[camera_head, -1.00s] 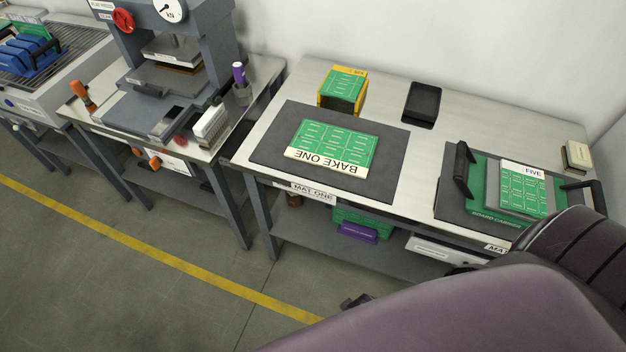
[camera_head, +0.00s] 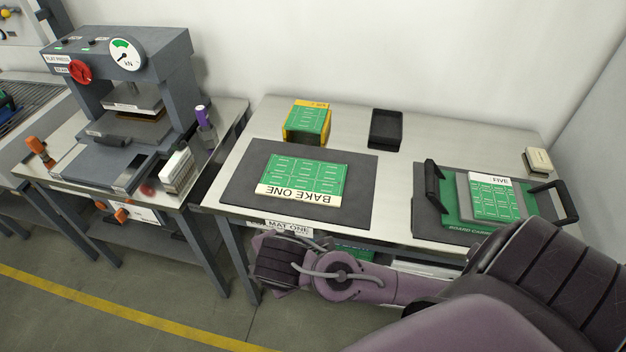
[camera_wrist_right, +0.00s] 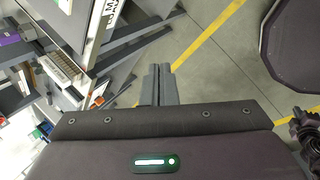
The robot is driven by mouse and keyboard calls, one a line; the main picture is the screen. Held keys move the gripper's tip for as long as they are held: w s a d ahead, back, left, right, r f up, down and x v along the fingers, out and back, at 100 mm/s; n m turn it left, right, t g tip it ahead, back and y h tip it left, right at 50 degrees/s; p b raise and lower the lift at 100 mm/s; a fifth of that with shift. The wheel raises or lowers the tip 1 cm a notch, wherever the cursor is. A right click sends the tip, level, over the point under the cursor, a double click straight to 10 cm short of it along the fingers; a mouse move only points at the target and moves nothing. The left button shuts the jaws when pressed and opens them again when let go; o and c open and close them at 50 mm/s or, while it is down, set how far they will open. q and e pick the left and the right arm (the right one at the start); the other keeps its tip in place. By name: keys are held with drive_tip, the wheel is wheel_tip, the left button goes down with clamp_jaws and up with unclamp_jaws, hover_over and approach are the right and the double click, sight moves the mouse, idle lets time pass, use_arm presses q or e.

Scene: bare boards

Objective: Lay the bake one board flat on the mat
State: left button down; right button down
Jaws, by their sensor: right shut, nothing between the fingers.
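The green bake one board (camera_head: 304,174) lies flat on the dark grey mat (camera_head: 361,202), its white label strip along the near edge. The mat lies on the left part of the bench, above the MAT ONE label (camera_head: 287,228). My right arm reaches in from the lower right of the head view, below the bench's front edge and apart from the board. My right gripper (camera_wrist_right: 160,84) shows in the right wrist view, shut and empty, above the floor. My left gripper is not in view.
A yellow holder with a green board (camera_head: 307,122) and a black tray (camera_head: 386,129) stand behind the mat. A green board carrier (camera_head: 452,213) with black handles and a board marked FIVE (camera_head: 492,197) is at right. A press (camera_head: 118,90) stands on the left bench.

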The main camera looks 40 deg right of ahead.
drive_tip(key=w+d+n+t+h, duration=0.1)
drive_tip(key=w+d+n+h, duration=0.1)
drive_tip(key=d+n, duration=0.35)
drive_tip(key=n+h+p, duration=0.2)
drive_tip(key=n+h, duration=0.1)
drive_tip(key=n, duration=0.3)
approach(314, 197)
drive_tip(key=f, duration=0.2)
drive_tip(key=s+f, duration=0.1)
drive_tip(key=f, duration=0.1)
drive_tip(key=shift+s+a+f, duration=0.15)
drive_tip(key=shift+s+f, duration=0.1)
drive_tip(key=shift+f, duration=0.15)
drive_tip(key=shift+w+d+r+t+p, duration=0.3)
drive_tip(key=shift+w+d+r+p, duration=0.2)
drive_tip(key=shift+w+d+p, duration=0.2)
drive_tip(key=shift+w+d, duration=0.15)
drive_tip(key=shift+w, duration=0.1)
drive_tip(key=shift+x, duration=0.95)
drive_tip(key=shift+w, duration=0.2)
drive_tip(key=shift+s+r, duration=0.1)
drive_tip(key=shift+r, duration=0.05)
drive_tip(key=shift+s+r, duration=0.1)
drive_tip(key=shift+s, duration=0.05)
drive_tip(key=shift+w+d, duration=0.6)
drive_tip(key=shift+w, duration=0.3)
